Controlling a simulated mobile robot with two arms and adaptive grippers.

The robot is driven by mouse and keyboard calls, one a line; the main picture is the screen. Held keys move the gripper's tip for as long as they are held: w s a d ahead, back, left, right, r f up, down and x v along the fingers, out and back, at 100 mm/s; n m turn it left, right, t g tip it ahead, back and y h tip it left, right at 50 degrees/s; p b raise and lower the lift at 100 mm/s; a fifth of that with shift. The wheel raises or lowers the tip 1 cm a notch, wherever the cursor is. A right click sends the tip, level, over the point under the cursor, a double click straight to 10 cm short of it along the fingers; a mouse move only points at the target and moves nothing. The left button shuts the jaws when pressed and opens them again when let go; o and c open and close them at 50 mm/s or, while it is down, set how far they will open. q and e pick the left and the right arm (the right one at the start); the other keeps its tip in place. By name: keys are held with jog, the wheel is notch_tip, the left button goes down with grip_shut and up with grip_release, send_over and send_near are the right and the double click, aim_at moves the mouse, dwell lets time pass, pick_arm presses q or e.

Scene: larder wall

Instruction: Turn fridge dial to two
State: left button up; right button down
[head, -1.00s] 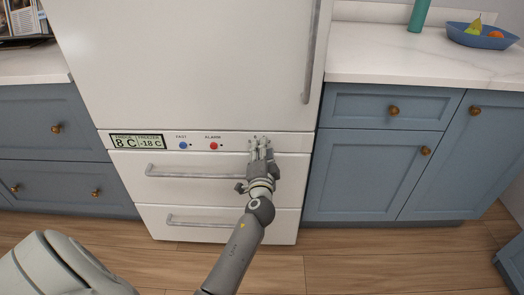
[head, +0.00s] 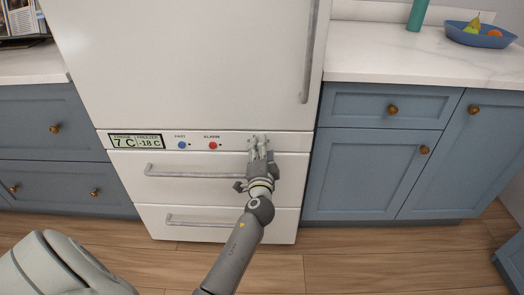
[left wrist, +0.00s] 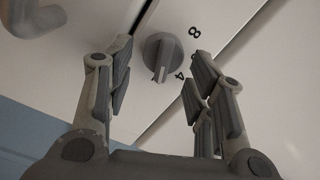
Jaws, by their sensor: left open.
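The grey fridge dial (left wrist: 161,56) shows in the left wrist view on the white panel, with the numerals 8 and 4 printed beside it. Its notched ridge points toward the bottom of that picture, near the 4. My left gripper (left wrist: 159,60) is open, with one finger on each side of the dial; contact cannot be told. In the head view, my left gripper (head: 258,141) is at the right end of the fridge's control strip and hides the dial. The display (head: 137,141) on the strip reads fridge 7 C and freezer -18 C. My right gripper is out of view.
A blue button (head: 182,145) and a red button (head: 213,145) sit on the strip left of my gripper. The upper door handle (head: 310,55) and drawer handle (head: 190,172) stick out nearby. Blue cabinets (head: 365,165) flank the fridge.

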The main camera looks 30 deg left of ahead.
pick_arm(q)
jog(key=shift+s+d, duration=0.15)
jog(key=shift+s, duration=0.1)
jog(key=v, duration=1.1)
jog(key=shift+s+d, duration=0.2)
jog(key=shift+f, duration=0.1)
